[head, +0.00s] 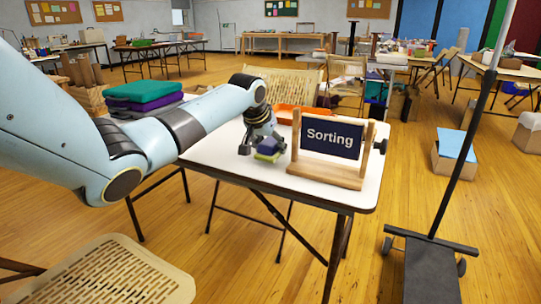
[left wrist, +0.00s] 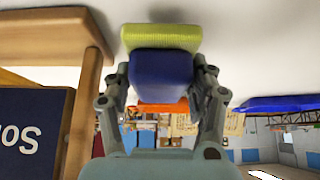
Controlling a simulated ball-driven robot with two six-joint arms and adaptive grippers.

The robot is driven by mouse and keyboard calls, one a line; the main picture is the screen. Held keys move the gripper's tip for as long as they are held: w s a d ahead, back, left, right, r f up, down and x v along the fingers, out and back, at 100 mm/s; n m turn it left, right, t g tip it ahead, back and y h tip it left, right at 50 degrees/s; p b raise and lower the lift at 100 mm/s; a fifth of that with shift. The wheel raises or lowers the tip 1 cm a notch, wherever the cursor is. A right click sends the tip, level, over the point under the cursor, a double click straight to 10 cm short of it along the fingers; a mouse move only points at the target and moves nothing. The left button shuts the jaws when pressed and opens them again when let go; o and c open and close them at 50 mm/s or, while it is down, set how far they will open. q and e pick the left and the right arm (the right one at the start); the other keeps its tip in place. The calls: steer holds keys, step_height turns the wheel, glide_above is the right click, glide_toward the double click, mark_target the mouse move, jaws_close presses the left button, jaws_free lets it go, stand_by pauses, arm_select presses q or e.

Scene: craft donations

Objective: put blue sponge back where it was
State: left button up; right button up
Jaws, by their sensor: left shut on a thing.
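The blue sponge (head: 269,146) is between the fingers of my left gripper (head: 264,143), above the white table at its middle. In the left wrist view the blue sponge (left wrist: 161,68) sits between both fingers of the left gripper (left wrist: 163,82), which is shut on it. A yellow-green sponge (head: 266,157) lies directly under the blue one. The yellow-green sponge also shows in the left wrist view (left wrist: 160,38), seeming to touch the blue one, with the picture upside down. My right gripper is not in view.
A wooden-framed "Sorting" sign (head: 331,137) stands close to the right of the gripper. An orange item (head: 296,113) lies behind it. Folded green and purple cloths (head: 143,91) are stacked at the table's left. The front left of the white table (head: 225,160) is clear.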

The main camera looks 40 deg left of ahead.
arm_select(q)
step_height(320, 180, down, 2)
steer(key=shift+f, duration=0.15)
steer(key=o, duration=1.1)
